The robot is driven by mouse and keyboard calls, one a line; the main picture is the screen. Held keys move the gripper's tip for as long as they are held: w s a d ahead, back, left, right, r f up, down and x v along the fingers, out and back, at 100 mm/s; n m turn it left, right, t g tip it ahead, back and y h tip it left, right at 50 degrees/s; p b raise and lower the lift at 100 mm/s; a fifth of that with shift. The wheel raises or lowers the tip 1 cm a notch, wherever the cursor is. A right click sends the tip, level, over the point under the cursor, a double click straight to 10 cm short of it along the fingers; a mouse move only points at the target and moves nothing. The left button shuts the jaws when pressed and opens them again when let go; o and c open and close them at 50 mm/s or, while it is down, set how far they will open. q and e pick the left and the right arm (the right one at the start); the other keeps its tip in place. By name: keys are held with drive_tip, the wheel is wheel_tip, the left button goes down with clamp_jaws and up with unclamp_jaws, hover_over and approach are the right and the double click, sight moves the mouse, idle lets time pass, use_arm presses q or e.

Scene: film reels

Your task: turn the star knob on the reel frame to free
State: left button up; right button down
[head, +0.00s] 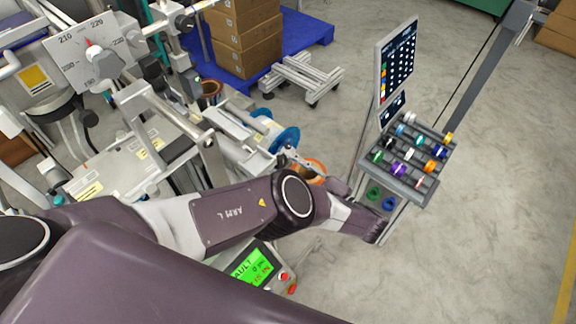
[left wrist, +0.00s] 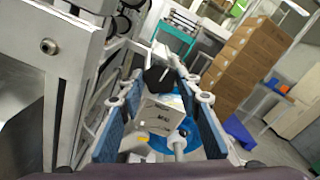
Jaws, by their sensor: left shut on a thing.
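The black star knob (left wrist: 158,78) shows in the left wrist view, above a pale block (left wrist: 160,116) with small dark lettering I cannot read. My left gripper (left wrist: 155,80) has its blue-padded fingers on both sides of the knob and is shut on it. The knob's setting cannot be told. A blue reel part (left wrist: 187,142) shows under the block. My right gripper is not in view.
An orange-rimmed reel (head: 316,164) lies close to my left gripper. A rack of coloured spools (head: 436,172) and a screen (head: 396,60) stand to the right. A green display (head: 252,266) sits below my arm. Cardboard boxes (head: 246,40) stand behind. The floor at right is clear.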

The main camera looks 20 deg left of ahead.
use_arm(q)
drive_tip(key=shift+w+a+r, duration=0.15)
drive_tip(key=shift+r, duration=0.05)
drive_tip(key=o, duration=1)
drive_tip(key=shift+c, duration=0.2)
drive_tip(key=shift+o, duration=1)
drive_tip(key=shift+f, duration=0.15)
